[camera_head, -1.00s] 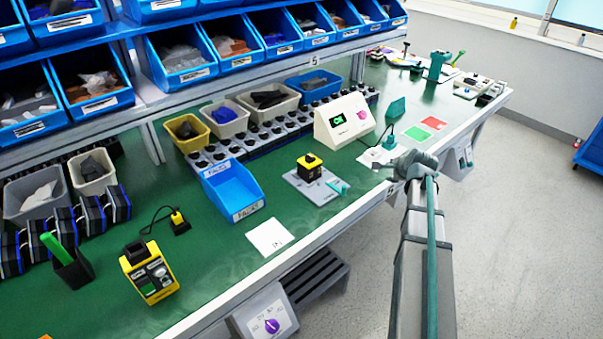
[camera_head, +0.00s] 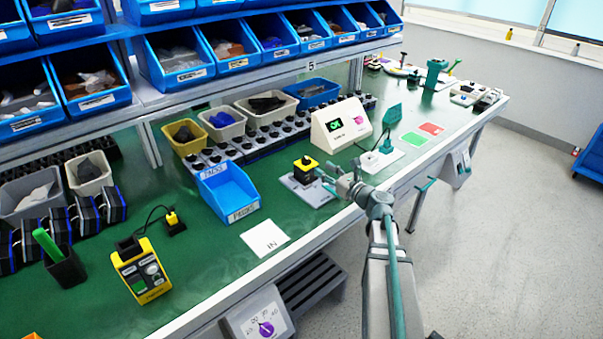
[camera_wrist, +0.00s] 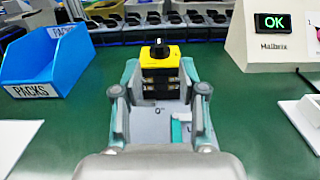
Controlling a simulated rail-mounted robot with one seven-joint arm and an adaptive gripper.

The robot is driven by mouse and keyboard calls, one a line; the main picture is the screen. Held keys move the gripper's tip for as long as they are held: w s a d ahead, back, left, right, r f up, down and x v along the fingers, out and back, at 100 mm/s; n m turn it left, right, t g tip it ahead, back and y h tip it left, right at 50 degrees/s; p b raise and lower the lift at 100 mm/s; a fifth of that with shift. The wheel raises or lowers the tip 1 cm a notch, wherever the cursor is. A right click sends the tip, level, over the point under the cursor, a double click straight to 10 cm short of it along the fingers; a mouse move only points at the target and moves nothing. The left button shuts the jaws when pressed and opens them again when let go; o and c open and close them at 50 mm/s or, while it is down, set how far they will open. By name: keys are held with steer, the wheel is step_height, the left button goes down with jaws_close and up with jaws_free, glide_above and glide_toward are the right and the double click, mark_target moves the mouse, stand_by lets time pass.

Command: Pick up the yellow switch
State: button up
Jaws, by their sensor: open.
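The yellow switch (camera_head: 308,163), a black block with a yellow top and a black knob, stands upright on a grey plate (camera_head: 298,187) on the green bench. In the wrist view the switch (camera_wrist: 160,59) is straight ahead, framed between the two fingers of my gripper (camera_wrist: 160,80). My gripper is open and empty. In the head view my gripper (camera_head: 330,178) is just right of the switch, low over the bench's front side. Whether a finger touches the switch cannot be told. A small teal part (camera_wrist: 181,132) is on the grey plate.
A blue PACKS bin (camera_head: 228,190) stands left of the switch. A white tester box (camera_head: 341,124) showing OK stands behind right. A row of black knobs (camera_head: 258,140) lines the back. A white IN card (camera_head: 265,238) lies at front left.

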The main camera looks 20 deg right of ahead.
mark_target(306, 158)
steer(key=p+x, duration=0.1)
steer(key=x, duration=0.8)
steer(key=shift+w+a+f+p, duration=0.1)
steer(key=shift+w+a+p, duration=0.1)
steer(key=shift+w+p, duration=0.15)
jaws_close()
